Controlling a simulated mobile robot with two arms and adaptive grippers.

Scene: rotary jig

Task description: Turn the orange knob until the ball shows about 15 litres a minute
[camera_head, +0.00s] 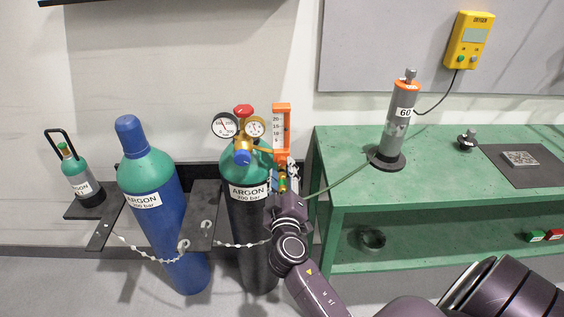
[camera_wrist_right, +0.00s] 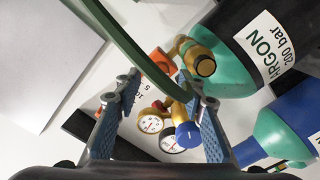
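The orange flowmeter (camera_head: 281,125) stands upright beside the regulator on the black argon cylinder, with a white scale on its front. I cannot make out the ball or its reading. The flowmeter also shows in the right wrist view (camera_wrist_right: 140,95), partly behind a finger. The orange knob cannot be picked out clearly; the gripper and hose cover the lower end of the flowmeter. My right gripper (camera_head: 285,190) is just below the flowmeter. Its fingers are apart in the right wrist view (camera_wrist_right: 160,88), with nothing clearly held between them. My left gripper is not in view.
Two gauges (camera_head: 254,127), a red handwheel (camera_head: 243,110) and a blue knob (camera_head: 243,157) are close by. A green hose (camera_head: 335,185) runs from the flowmeter to a grey tube (camera_head: 398,125) on the green table (camera_head: 345,145). A blue cylinder (camera_head: 165,220) stands left, with chains.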

